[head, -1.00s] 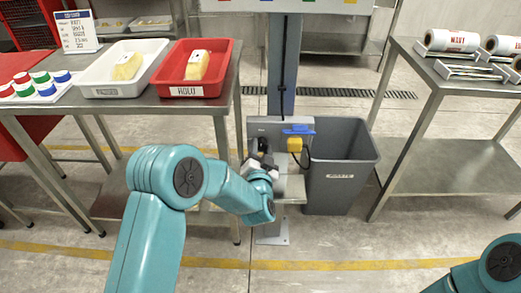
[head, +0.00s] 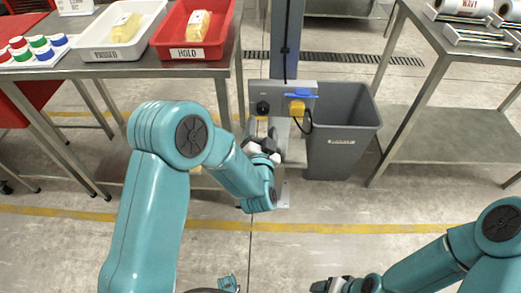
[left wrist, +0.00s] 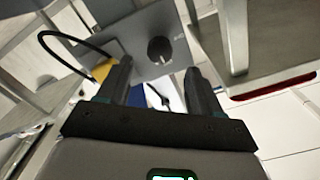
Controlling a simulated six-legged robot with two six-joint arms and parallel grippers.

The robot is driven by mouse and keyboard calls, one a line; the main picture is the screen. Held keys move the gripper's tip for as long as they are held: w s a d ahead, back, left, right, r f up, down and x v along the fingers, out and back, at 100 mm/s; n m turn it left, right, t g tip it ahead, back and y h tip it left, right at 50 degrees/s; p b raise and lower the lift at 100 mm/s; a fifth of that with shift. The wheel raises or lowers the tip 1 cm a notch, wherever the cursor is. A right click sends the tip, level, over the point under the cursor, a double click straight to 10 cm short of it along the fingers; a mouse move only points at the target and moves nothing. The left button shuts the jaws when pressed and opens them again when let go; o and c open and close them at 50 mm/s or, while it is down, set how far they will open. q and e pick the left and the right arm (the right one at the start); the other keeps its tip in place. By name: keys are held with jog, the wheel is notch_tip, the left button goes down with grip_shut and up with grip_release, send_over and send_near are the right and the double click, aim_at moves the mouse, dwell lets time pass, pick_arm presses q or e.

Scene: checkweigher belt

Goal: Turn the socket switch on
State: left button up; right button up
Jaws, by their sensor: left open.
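The grey socket box (head: 283,91) is on the post in the head view. It has a black rotary switch knob (head: 262,107) on its left and a yellow plug (head: 297,107) under a blue cover (head: 301,95) on its right. In the left wrist view the black knob (left wrist: 160,50) stands out from the grey box face (left wrist: 136,38). My left gripper (head: 265,150) is just below the knob in the head view. In the left wrist view its jaws (left wrist: 157,75) are open and empty, with the knob showing beyond the gap. My right gripper (head: 322,286) is at the bottom edge, its jaws unclear.
A black cable runs from the yellow plug (left wrist: 103,70). A grey bin (head: 342,140) stands right of the post (head: 284,45). A steel table with a white tray (head: 92,50) and a red tray (head: 160,42) is on the left; a steel rack (head: 420,160) is on the right.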

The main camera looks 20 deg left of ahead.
pick_arm(q)
jog(key=v, duration=0.9)
jog(key=shift+s, duration=0.4)
jog(key=a+f+n+g+y, duration=0.1)
jog(key=a+f+g+y, duration=0.1)
jog(key=a+f, duration=0.4)
jog(key=s+a+f+n+g+h, duration=0.1)
jog(key=s+f+g+h, duration=0.25)
jog(key=f, duration=0.55)
jog(key=s+d+f+n+g+h, duration=0.2)
jog(key=s+d+f+g+h, duration=0.35)
jog(key=s+f, duration=0.3)
jog(key=s+d+f+n+g+h, duration=0.1)
jog(key=s+d+g+h, duration=0.1)
jog(key=s+d+g, duration=0.35)
notch_tip(320, 180, up, 20)
jog(key=s+a+p, duration=0.1)
jog(key=s+p, duration=0.1)
jog(key=p, duration=1.8)
jog(key=shift+s+a+n+p, duration=0.2)
jog(key=shift+s+n+p, duration=0.15)
jog(key=shift+s+n, duration=0.05)
